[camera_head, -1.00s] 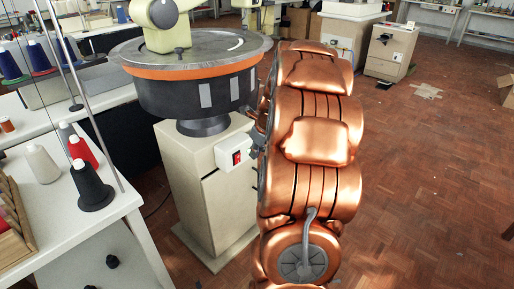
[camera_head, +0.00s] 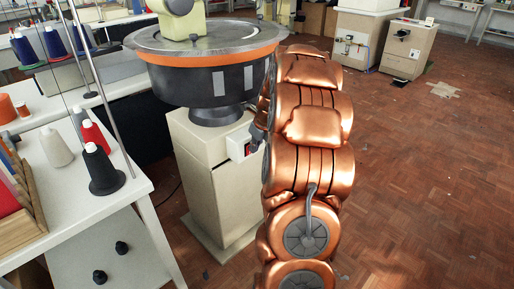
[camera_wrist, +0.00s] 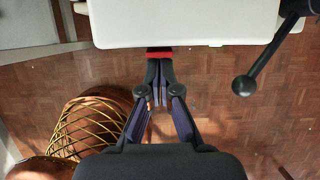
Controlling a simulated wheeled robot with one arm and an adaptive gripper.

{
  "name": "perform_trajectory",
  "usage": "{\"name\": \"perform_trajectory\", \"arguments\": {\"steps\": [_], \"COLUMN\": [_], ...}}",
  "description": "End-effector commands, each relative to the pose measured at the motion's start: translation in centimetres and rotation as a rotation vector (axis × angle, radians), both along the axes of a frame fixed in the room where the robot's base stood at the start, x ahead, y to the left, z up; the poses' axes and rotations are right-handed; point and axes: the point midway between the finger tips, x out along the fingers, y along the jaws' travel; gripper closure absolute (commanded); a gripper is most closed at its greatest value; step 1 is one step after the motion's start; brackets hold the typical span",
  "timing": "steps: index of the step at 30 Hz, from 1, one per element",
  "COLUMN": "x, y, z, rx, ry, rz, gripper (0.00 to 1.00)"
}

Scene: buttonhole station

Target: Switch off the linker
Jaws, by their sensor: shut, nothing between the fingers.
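The linker has a dark drum (camera_head: 210,85) with an orange band and a metal dial, standing on a cream pedestal (camera_head: 215,190). A white switch box (camera_head: 238,146) with a red rocker is on the pedestal's side; my arm partly hides it. My gripper (camera_head: 257,139) is a dark shape at the box's right edge. In the wrist view my gripper (camera_wrist: 158,72) is shut and empty. Its tips point at a red part (camera_wrist: 159,54) under the edge of a pale surface (camera_wrist: 185,22). Whether they touch it I cannot tell.
A white table (camera_head: 75,190) with thread cones and a wooden rack stands at left. A dark ball-ended lever (camera_wrist: 243,86) is at right in the wrist view. The brick-patterned floor (camera_head: 430,170) at right is mostly clear.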

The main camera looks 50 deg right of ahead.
Motion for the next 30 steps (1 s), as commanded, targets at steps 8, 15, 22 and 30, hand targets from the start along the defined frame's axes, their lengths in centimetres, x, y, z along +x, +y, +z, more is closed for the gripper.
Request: {"name": "perform_trajectory", "arguments": {"steps": [8,15,22,30], "x": [0.1,0.6,0.6,0.6], "y": [-0.1,-0.1,-0.1,-0.1], "z": [0.3,0.4,0.2,1.2], "rx": [0.001,0.002,0.002,0.001], "ry": [0.008,0.058,0.055,0.054], "rz": [-0.001,-0.002,-0.002,-0.002], "gripper": [1.0,1.0,1.0,1.0]}}
